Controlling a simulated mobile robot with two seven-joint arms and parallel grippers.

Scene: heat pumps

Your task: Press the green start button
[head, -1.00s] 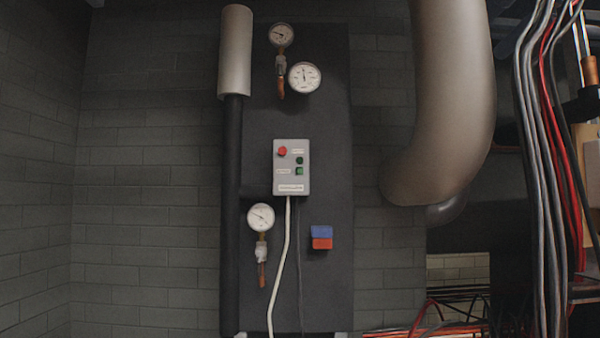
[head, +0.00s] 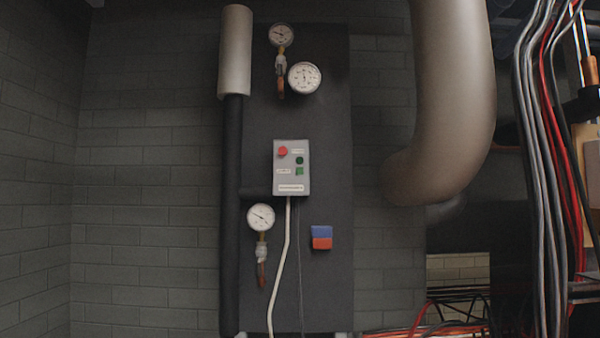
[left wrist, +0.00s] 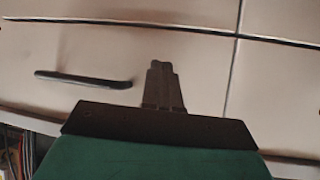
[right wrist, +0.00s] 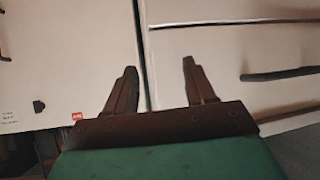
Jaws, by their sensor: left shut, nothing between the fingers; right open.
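A grey control box (head: 291,180) is fixed to the dark panel in the head view. It carries a red button (head: 282,151) at upper left. A green button (head: 299,170) sits at its right side, with a darker green round part (head: 299,160) just above. Neither gripper is in the head view. My left gripper (left wrist: 161,66) is shut and empty in the left wrist view, in front of pale cabinet fronts. My right gripper (right wrist: 158,64) is open and empty in the right wrist view, also facing pale cabinet fronts. The control box shows in neither wrist view.
Gauges (head: 304,77) and a blue and red block (head: 321,238) are on the dark panel (head: 325,120). A white cable hangs below the box. A large pipe (head: 453,90) and loose cables (head: 545,180) stand to the right. Cabinet handles (left wrist: 83,79) show in the wrist views.

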